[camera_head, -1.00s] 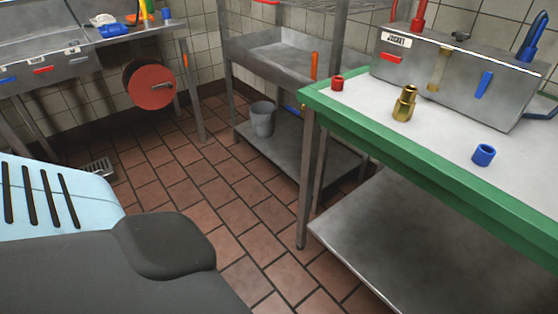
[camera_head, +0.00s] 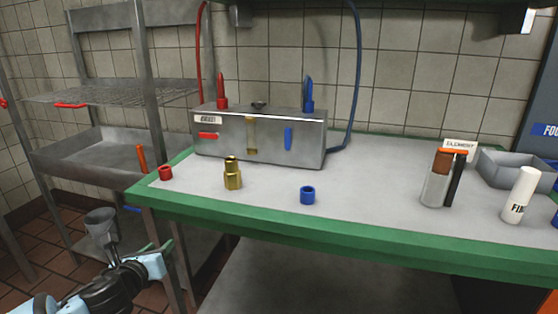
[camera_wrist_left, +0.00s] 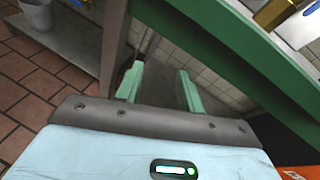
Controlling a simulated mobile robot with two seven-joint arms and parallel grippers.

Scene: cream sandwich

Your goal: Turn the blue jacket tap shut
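The steel jacket box (camera_head: 270,140) stands at the back left of the green-edged table. A blue lever (camera_head: 288,138) on its front stands upright; a red lever (camera_head: 208,136) to its left lies level. A blue hose fitting (camera_head: 308,97) rises from the box's top right. My left gripper (camera_head: 160,247) is low, in front of the table's left front corner and well away from the blue lever. The left wrist view shows its two fingers (camera_wrist_left: 160,88) apart with nothing between them, beside the green table edge. My right gripper is not in view.
A red cap (camera_head: 166,173), a brass fitting (camera_head: 233,174) and a blue cap (camera_head: 307,195) stand before the box. A brown-topped container (camera_head: 438,180) and white bottle (camera_head: 522,195) stand right. The green table edge (camera_head: 340,238) lies between gripper and box. A grey bucket (camera_head: 101,222) stands left.

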